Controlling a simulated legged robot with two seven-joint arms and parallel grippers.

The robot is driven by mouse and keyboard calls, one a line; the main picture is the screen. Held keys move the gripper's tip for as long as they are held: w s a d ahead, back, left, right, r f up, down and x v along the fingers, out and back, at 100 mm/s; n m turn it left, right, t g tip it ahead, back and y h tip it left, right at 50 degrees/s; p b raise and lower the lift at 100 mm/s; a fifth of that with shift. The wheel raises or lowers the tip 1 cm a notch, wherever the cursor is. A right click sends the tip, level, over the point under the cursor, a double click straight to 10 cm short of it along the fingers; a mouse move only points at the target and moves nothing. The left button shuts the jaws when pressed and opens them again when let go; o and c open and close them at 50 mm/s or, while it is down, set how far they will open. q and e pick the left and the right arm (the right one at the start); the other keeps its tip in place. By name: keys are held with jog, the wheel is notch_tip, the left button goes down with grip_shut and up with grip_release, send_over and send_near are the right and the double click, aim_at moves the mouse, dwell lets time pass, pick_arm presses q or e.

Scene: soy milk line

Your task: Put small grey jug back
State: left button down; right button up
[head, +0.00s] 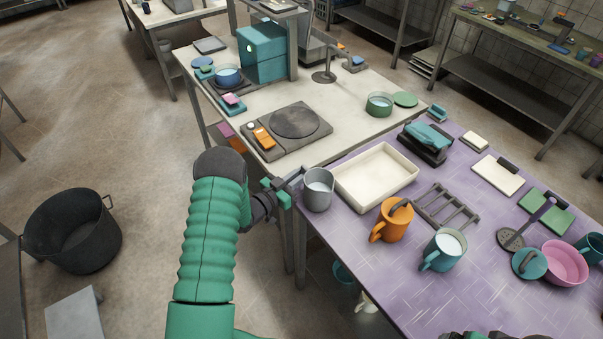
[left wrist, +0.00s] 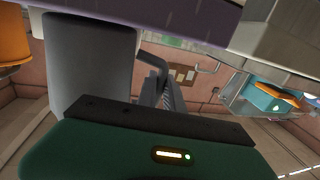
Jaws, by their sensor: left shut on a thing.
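The small grey jug (head: 317,192) is upright at the left edge of the purple table (head: 350,240), just left of the cream tray (head: 375,177). My left gripper (head: 284,188) comes from the left and is shut on the jug's handle side. In the left wrist view the grey jug (left wrist: 90,65) fills the upper left, close to the gripper. I cannot tell whether its base touches the table. The inside of the jug looks pale grey.
An orange mug (head: 392,222), a teal mug (head: 443,250) with white liquid and a grey rack (head: 447,206) stand right of the jug. The pale counter (head: 350,100) behind holds a hotplate (head: 293,122). A dark thing at the bottom edge is cut off.

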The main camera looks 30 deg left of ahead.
pick_arm(q)
jog(key=shift+w+d, duration=0.1)
jog(key=shift+d, duration=0.25)
jog(key=shift+f, duration=0.2)
jog(key=c, duration=1.8)
grip_release()
jog(key=shift+a, duration=0.2)
jog(key=o, duration=0.3)
jog(key=shift+a+f, duration=0.1)
jog(key=shift+a, duration=0.1)
pick_arm(e)
jog(key=shift+f, duration=0.15)
jog(key=shift+d, duration=0.1)
